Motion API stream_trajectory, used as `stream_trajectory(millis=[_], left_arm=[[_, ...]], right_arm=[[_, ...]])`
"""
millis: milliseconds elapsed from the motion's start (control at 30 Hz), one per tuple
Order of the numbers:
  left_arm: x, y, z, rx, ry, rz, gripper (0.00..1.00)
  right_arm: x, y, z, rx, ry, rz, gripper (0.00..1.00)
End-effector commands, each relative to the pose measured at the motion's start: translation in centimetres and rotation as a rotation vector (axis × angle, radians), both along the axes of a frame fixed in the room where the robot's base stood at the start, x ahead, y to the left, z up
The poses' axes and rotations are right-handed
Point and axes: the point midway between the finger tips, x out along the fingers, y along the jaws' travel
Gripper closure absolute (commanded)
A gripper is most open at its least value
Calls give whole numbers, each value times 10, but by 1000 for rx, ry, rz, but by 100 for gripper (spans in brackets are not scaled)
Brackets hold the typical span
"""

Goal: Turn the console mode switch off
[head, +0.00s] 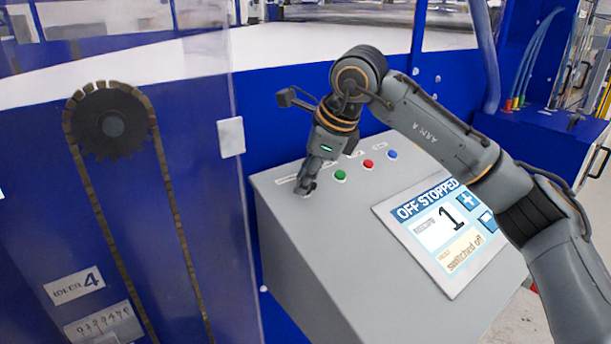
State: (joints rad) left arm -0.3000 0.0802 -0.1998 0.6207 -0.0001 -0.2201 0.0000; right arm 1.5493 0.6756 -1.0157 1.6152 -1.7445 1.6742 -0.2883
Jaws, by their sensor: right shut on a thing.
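The grey console (330,270) stands in the middle of the head view with its sloped top facing me. My right gripper (307,188) points down at the top left of the console and is shut on the mode switch. The switch is mostly hidden by the fingers, so its position cannot be seen directly. The console screen (445,235) reads "OFF STOPPED", a large "1" and "switched off". My left gripper is not in view.
A green button (340,176), a red button (368,164) and a blue button (392,154) sit right of the gripper. A chain and sprocket (112,124) show behind a clear panel at left. A blue box with hoses (545,135) stands at right.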

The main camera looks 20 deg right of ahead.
Motion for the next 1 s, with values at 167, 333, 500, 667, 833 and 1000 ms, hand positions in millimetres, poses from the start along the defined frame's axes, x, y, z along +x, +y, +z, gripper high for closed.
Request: stream_trajectory(millis=[167, 333, 500, 667, 833, 1000], left_arm=[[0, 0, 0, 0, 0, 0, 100], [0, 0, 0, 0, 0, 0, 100], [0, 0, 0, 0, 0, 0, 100], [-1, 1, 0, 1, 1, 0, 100], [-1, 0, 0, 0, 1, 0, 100], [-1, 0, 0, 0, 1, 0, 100]], right_arm=[[0, 0, 1, 1, -3, -1, 100], [0, 0, 1, 1, -3, -1, 68], [0, 0, 1, 1, -2, -1, 68], [-2, -2, 6, 1, -3, -1, 68], [-12, -8, 31, 1, -6, -3, 68], [-27, -17, 65, 1, -6, -3, 68]])
